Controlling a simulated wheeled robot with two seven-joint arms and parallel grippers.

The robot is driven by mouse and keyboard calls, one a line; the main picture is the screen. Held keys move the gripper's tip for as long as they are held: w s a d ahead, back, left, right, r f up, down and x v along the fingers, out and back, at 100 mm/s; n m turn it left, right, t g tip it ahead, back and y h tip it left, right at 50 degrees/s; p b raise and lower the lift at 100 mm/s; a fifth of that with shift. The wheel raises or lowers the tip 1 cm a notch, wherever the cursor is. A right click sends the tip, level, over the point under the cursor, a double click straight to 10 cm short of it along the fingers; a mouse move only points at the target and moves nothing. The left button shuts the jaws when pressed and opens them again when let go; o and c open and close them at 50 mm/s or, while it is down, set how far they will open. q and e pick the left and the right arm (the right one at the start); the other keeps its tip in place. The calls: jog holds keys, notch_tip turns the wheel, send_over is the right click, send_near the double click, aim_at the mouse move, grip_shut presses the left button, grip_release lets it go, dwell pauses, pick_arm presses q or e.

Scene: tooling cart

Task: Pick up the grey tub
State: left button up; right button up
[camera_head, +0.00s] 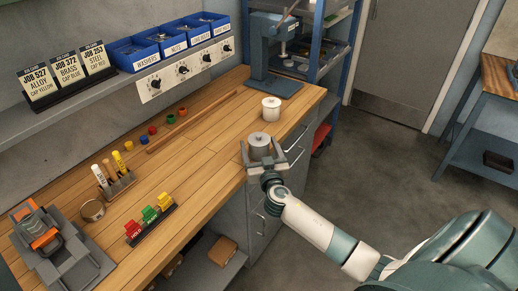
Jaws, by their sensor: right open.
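The grey tub (259,142) is a small round container with a lid and a knob on top. It stands near the front edge of the wooden bench top (215,134). My right gripper (262,152) is open, with one finger on each side of the tub. Whether the fingers touch the tub cannot be told. The tub's lower front is partly hidden by the gripper. My left gripper is not in view.
A white lidded tub (271,109) stands just behind the grey one. A blue press (270,65) stands at the back. A wooden rod (198,122), a marker stand (117,185), coloured tags (150,222) and a vise (60,255) occupy the left.

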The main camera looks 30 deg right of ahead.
aim_at(257, 133)
jog(key=p+x, duration=0.1)
jog(key=x, duration=0.2)
jog(key=shift+w+d+f, duration=0.15)
jog(key=shift+w+f, duration=0.05)
jog(key=shift+w, duration=0.2)
jog(key=c, duration=1.1)
jog(key=shift+r, duration=0.15)
jog(key=shift+r, duration=1.45)
jog(key=s+d+r+b, duration=0.1)
jog(key=s+d+r, duration=0.1)
jog(key=s, duration=0.1)
jog(key=s+d+r+b, duration=0.1)
jog(key=s+d+r, duration=0.1)
jog(key=s+r, duration=0.1)
jog(key=s+d+r+b, duration=0.1)
jog(key=s+d+r, duration=0.2)
jog(key=shift+s, duration=0.2)
jog(key=shift+f, duration=0.1)
